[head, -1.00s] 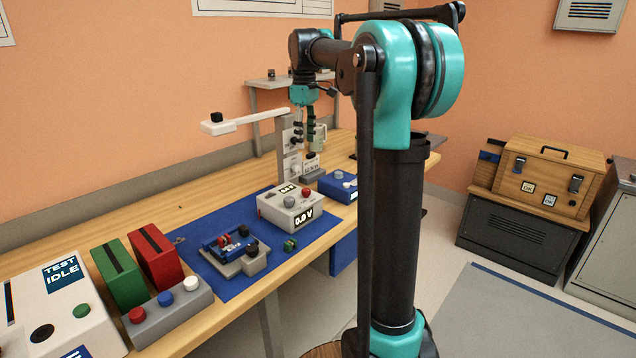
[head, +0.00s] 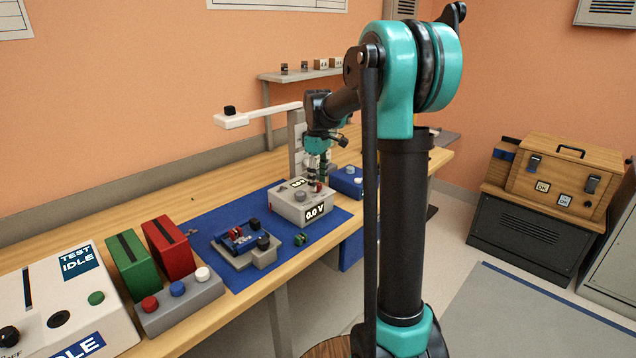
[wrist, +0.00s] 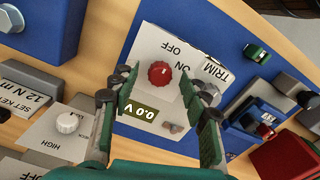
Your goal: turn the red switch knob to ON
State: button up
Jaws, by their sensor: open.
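The red switch knob (wrist: 160,74) sits on top of a grey-white box (head: 291,208) with a display reading 0.0 V. In the wrist view the knob has OFF and ON labels beside it, and its white mark lies nearer the ON label, though the exact setting is hard to tell. My gripper (wrist: 164,92) is open above the box, its two fingers on either side of the knob and apart from it. In the head view my gripper (head: 318,180) hangs just over the box and partly hides the knob (head: 316,187).
A blue mat (head: 225,220) lies under the box. A small blue fixture (head: 240,240) and a green part (head: 301,239) are nearby. A blue box (head: 347,181) stands behind. Green and red blocks (head: 168,248) and a TEST IDLE unit (head: 30,280) stand at left.

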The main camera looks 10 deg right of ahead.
jog(key=shift+f, duration=0.55)
grip_shut()
jog(key=shift+m, duration=0.3)
jog(key=m, duration=1.1)
jog(key=shift+a, duration=0.1)
jog(key=shift+m, duration=0.3)
